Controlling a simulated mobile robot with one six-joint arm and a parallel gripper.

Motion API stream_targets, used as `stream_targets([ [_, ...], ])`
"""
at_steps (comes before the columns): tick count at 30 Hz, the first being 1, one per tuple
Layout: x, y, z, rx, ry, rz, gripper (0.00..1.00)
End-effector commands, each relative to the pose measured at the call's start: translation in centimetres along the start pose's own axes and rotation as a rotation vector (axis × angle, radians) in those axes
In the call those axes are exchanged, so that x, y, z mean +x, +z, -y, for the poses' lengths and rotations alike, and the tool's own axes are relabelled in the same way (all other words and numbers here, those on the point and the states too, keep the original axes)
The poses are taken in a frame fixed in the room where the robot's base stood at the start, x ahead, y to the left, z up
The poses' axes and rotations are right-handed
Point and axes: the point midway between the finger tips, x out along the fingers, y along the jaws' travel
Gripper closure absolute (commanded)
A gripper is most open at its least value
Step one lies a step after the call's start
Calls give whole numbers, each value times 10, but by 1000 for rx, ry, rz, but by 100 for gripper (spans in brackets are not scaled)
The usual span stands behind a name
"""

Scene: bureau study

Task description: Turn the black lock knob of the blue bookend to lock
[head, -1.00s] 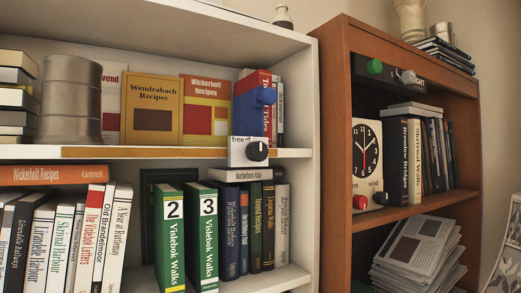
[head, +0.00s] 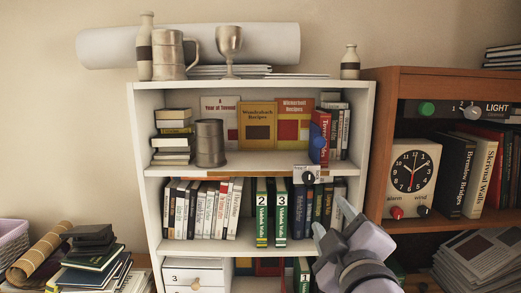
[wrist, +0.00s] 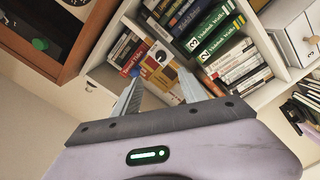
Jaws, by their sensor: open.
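The knob's pointer and the plate's lettering are too small to read now. My gripper (head: 331,214) is open and empty, below and to the right of the knob, in front of the bookcase, apart from it.
The brown cabinet (head: 374,135) stands close on the right, with a clock (head: 411,178) and a light panel (head: 460,110). Books (head: 210,210) and a white drawer box (head: 196,274) fill the lower shelves.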

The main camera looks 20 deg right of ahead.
Motion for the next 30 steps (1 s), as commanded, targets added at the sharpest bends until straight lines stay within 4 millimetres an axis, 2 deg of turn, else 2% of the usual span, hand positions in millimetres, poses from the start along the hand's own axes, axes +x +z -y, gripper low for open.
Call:
stream_targets([
  [1, 2, -4, -6, -17, 9, -6, 50],
  [5, 21, -5, -8, -26, 8, -9, 50],
  [15, 122, -3, -5, -23, 9, -8, 50],
  [18, 145, -4, -6, -23, 11, -9, 50],
  [24, 170, -4, -6, -23, 13, -11, 50],
  [30, 174, -4, -5, -22, 14, -11, 50],
])
